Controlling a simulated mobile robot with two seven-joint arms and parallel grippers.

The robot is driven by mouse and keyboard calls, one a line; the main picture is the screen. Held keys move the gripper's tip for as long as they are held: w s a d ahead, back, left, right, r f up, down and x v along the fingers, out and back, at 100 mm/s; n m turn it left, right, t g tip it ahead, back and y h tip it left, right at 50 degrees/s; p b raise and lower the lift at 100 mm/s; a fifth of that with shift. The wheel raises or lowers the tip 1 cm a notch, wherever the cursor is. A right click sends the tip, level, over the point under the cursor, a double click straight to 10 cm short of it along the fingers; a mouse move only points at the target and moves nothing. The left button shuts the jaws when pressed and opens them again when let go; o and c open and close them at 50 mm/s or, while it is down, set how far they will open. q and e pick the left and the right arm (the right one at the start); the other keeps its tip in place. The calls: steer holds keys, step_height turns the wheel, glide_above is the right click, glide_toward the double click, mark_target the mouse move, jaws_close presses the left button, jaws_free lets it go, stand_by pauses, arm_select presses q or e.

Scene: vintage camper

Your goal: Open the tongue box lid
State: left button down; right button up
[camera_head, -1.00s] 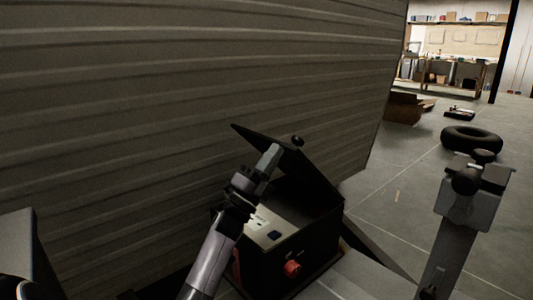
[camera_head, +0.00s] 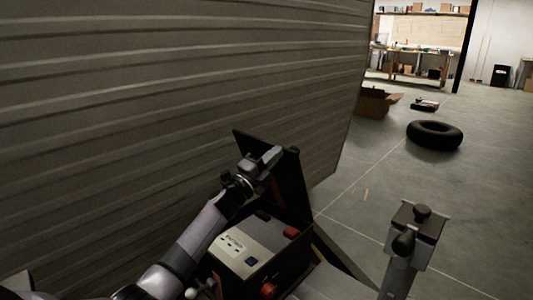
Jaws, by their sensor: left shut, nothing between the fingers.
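The tongue box (camera_head: 282,262) is a black box at the bottom middle, beside the camper wall. Its dark lid (camera_head: 292,190) stands raised and steep, hinged on the wall side, so the box is open. Inside show a pale panel with sockets (camera_head: 236,246) and a red part (camera_head: 291,232). My left gripper (camera_head: 271,156) is shut and empty, with its fingers at the upper part of the lid's inner side; I cannot tell whether they touch it. My left arm crosses over the box's left side and hides part of it. My right gripper is out of view.
The ribbed camper wall (camera_head: 150,110) fills the left. A grey post with black knobs (camera_head: 412,240) stands to the right of the box. Open concrete floor lies beyond, with a black tire (camera_head: 434,135) and a cardboard box (camera_head: 376,102).

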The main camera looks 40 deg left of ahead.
arm_select(q)
steer(key=shift+w+d+r+g+p, duration=0.1)
steer(key=shift+w+r+g+p, duration=0.25)
steer(key=shift+w+p, duration=0.25)
steer(key=shift+w, duration=0.1)
steer(key=v, duration=0.7)
stand_by(0.4)
